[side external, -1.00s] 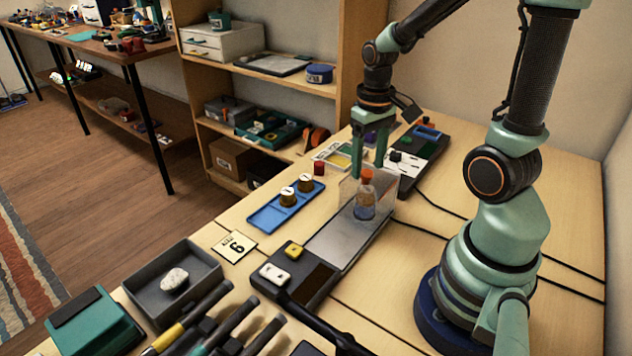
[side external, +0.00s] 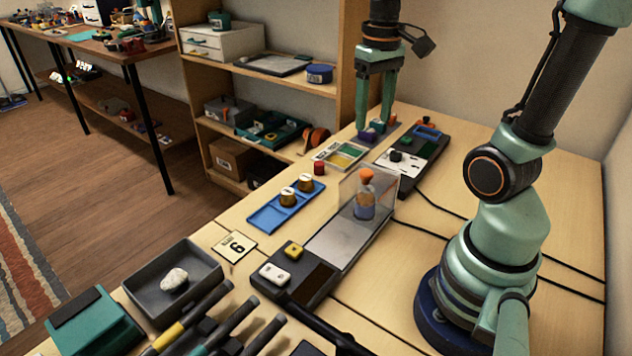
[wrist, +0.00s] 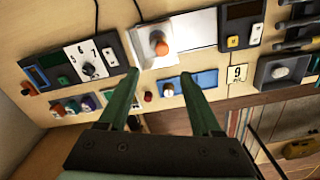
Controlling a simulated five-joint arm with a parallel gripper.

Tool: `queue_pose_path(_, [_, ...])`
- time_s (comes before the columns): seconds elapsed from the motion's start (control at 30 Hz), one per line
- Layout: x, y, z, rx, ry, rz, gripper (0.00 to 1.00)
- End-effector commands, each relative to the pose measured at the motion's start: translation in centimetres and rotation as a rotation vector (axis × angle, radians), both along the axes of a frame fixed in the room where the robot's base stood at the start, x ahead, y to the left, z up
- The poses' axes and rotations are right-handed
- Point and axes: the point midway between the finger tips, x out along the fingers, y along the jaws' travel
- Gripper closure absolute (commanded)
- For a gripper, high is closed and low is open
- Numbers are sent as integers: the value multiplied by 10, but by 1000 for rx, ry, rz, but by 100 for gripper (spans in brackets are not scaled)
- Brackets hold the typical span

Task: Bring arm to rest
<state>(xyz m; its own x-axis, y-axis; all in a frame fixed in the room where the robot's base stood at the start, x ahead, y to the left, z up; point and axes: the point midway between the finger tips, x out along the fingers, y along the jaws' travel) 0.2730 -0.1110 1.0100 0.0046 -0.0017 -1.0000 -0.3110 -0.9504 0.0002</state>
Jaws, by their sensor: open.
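My gripper (side external: 376,100) is raised over the far part of the bench, its two green fingers pointing down and apart. In the side view it is in front of a grey strip (side external: 398,128) bearing small coloured pieces, and I cannot tell the gap between them. In the wrist view my gripper (wrist: 168,88) shows two spread fingers with nothing between the tips. The orange-topped bottle (side external: 365,196) stands upright on the metal plate by the clear screen, apart from my gripper; it also shows in the wrist view (wrist: 160,46).
A dark panel with a dial (side external: 412,158) stands at the back. A blue tray (side external: 262,218) holds two brass weights. A grey bin (side external: 205,262) holds a white lump. A small red cylinder (side external: 319,168) stands near the coloured card (side external: 340,154). Dark cables cross the bench's right side.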

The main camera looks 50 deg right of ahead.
Motion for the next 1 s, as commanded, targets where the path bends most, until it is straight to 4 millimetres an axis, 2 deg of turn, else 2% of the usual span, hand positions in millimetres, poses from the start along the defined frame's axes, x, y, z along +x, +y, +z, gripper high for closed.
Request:
queue_pose_path(0.17, [3, 14, 2, -21, -56, 41, 34])
queue_pose_path(0.4, [11, 71, 8, -73, -298, 202, 34])
queue_pose_path(0.6, [12, 104, 10, -78, -450, 292, 34])
queue_pose_path(0.73, [12, 111, 10, -77, -483, 310, 34])
queue_pose_path(1.0, [12, 111, 10, -77, -484, 310, 34])
